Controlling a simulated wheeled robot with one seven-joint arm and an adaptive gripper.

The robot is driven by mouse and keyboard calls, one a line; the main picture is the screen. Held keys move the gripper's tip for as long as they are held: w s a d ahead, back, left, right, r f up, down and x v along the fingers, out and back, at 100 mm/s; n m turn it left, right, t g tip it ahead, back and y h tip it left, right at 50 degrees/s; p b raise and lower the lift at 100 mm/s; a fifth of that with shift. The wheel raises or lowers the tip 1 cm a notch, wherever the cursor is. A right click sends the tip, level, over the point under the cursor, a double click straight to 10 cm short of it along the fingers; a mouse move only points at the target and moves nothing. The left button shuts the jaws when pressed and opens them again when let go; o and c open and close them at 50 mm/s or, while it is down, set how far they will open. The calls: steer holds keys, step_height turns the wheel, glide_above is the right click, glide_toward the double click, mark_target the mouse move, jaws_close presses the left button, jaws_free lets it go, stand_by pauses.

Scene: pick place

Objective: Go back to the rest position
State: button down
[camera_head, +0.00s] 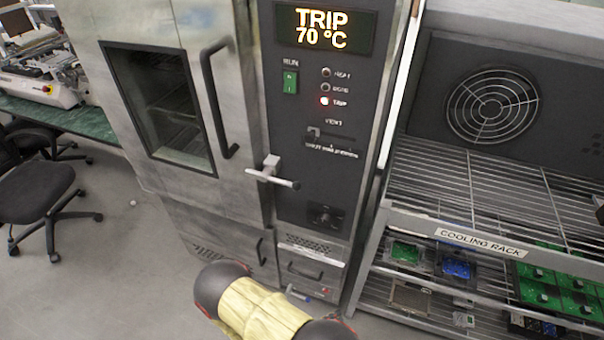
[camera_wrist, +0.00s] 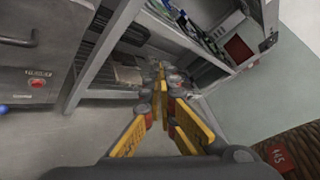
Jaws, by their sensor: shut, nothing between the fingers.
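My gripper (camera_wrist: 160,84) shows in the wrist view with its yellow fingers together at the tips. It is shut and empty, over the floor in front of the lower part of a rack. In the head view only a yellow and black part of my arm shows at the bottom middle; the gripper itself is out of that view.
A steel oven (camera_head: 160,190) stands ahead with its door closed and its display (camera_head: 322,28) reading TRIP 70 °C. A cooling rack (camera_head: 440,225) with green and blue boards on its lower shelves stands at right. A black chair (camera_head: 35,190) is at left. Floor shows between chair and oven.

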steer(key=s+r+m+g+y, duration=0.3)
steer(key=r+m+g+y, duration=0.2)
steer(key=r+m, duration=0.9)
steer(key=s+r+m+g+y, duration=0.4)
steer(key=r+m+y, duration=0.2)
steer(key=r+m, duration=0.75)
steer(key=s+d+r+m+t+y, duration=0.1)
steer(key=d+r+m+t, duration=0.1)
steer(key=r, duration=0.9)
steer(key=s+d+r+m+t+y, duration=0.1)
steer(key=d+r+m+t, duration=0.2)
steer(key=r, duration=0.9)
steer(key=d+t, duration=0.2)
steer(key=d, duration=0.1)
steer(key=shift+s+d+y, duration=0.15)
steer(key=shift+d+y, duration=0.1)
steer(key=shift+y, duration=0.15)
